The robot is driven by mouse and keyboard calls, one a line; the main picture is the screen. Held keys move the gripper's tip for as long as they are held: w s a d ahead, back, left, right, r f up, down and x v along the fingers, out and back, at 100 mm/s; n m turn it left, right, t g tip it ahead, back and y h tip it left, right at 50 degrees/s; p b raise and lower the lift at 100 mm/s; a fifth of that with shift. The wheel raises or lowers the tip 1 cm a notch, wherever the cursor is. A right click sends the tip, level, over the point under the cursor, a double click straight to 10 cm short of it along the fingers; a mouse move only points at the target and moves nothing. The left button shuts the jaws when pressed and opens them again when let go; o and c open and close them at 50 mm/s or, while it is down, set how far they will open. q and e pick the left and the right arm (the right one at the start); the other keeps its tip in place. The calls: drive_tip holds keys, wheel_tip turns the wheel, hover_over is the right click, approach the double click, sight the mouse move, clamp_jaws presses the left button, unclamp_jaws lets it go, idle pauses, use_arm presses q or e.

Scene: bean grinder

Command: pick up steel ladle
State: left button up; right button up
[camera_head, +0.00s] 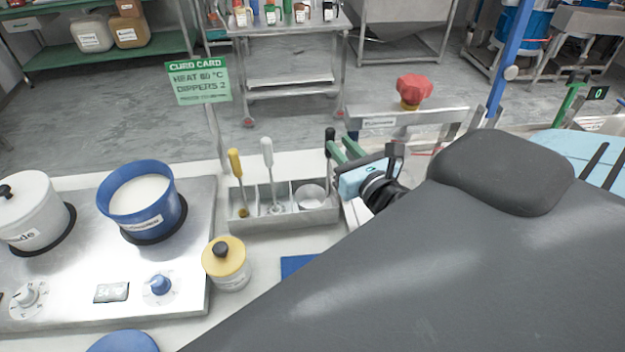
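The steel ladle appears to be the tool with the upright black handle (330,143) in the right compartment of a grey metal holder (285,226). A round steel bowl (311,192) shows low in that compartment. My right gripper (340,151) comes in from the right. Its two green fingers are apart, with their tips close beside the black handle. I cannot tell whether they touch it or whether the handle lies between them. My large dark arm link covers the lower right. My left gripper is not in view.
A yellow-handled tool (235,164) and a white-handled tool (267,156) stand in the same holder. A yellow-lidded jar (227,266) is in front. A blue pot (145,215) and a white pot (28,212) sit on the hob at left. A green sign (199,82) stands behind.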

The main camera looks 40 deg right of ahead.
sight(333, 139)
drive_tip(key=shift+w, duration=0.45)
drive_tip(key=w, duration=0.2)
drive_tip(key=w+p, duration=0.1)
drive_tip(key=w, duration=0.1)
drive_tip(key=shift+w+d+f, duration=0.1)
drive_tip(key=shift+d+f, duration=0.05)
drive_tip(key=shift+d, duration=0.25)
clamp_jaws()
